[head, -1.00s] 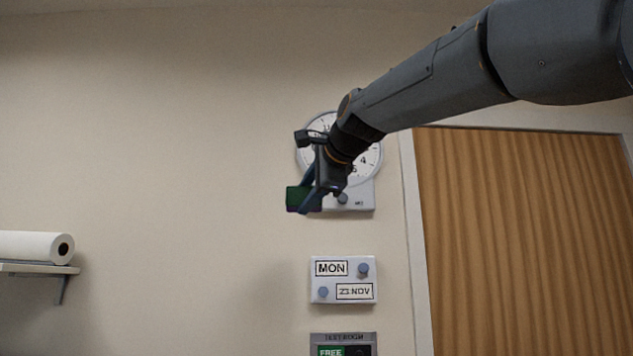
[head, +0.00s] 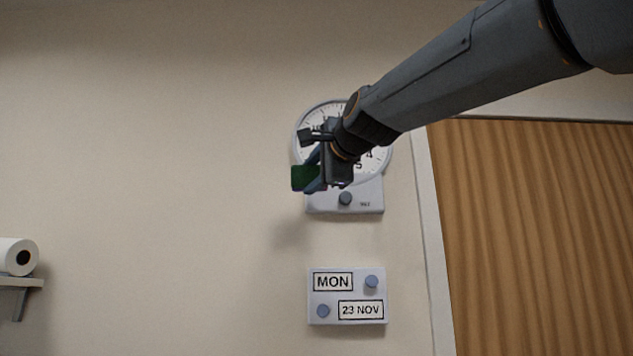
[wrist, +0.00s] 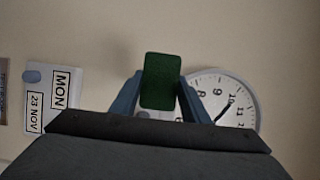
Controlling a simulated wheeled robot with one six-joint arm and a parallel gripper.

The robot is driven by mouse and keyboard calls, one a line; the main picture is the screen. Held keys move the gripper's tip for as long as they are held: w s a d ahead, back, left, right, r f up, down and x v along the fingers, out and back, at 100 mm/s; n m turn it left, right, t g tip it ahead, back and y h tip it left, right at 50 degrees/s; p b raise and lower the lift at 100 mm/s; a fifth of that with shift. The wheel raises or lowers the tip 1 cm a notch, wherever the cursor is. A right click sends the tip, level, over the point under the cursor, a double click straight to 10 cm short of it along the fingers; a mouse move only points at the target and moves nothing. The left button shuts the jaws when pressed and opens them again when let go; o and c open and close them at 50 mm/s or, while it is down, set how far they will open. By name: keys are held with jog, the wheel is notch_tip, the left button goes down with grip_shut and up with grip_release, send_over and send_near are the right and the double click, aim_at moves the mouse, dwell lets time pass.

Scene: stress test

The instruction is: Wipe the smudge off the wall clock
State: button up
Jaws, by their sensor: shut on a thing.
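The wall clock (head: 303,118) is round and white with a pale grey rim, above a white box with a grey knob (head: 345,198). My arm and gripper cover much of its face in the head view. The clock also shows in the wrist view (wrist: 236,92), partly behind the right finger. My gripper (head: 312,177) is shut on a green block-like pad (wrist: 161,80), held between two blue-grey fingers. In the head view the pad (head: 303,178) is in front of the clock's lower left edge. I cannot tell whether it touches the clock. No smudge can be made out.
A calendar panel (head: 346,311) reading MON and 23 NOV, with two knobs, is on the wall below the clock. A wooden door (head: 535,240) with a pale frame is at right. A paper roll (head: 18,257) lies on a shelf (head: 22,283) at far left.

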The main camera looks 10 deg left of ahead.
jog(key=shift+w+a+b, duration=0.1)
jog(key=shift+w+a, duration=0.1)
jog(key=shift+w, duration=0.75)
jog(key=shift+w+a+b, duration=0.1)
jog(key=shift+w+a, duration=0.15)
jog(key=shift+w, duration=0.7)
jog(key=shift+w+a+b, duration=0.1)
jog(key=shift+w+a, duration=0.1)
jog(key=shift+w, duration=0.75)
jog(key=shift+w+a, duration=0.25)
jog(key=shift+w, duration=0.7)
jog(key=shift+d, duration=0.1)
jog(key=d+b, duration=0.2)
jog(key=d, duration=0.1)
jog(key=shift+w+d, duration=0.2)
jog(key=shift+w, duration=0.15)
jog(key=shift+w+r, duration=0.1)
jog(key=shift+r, duration=0.05)
jog(key=shift+s+a+p, duration=0.25)
jog(key=shift+a+p, duration=0.65)
jog(key=shift+a, duration=0.05)
jog(key=shift+s+a+p, duration=0.2)
jog(key=shift+a+p, duration=0.7)
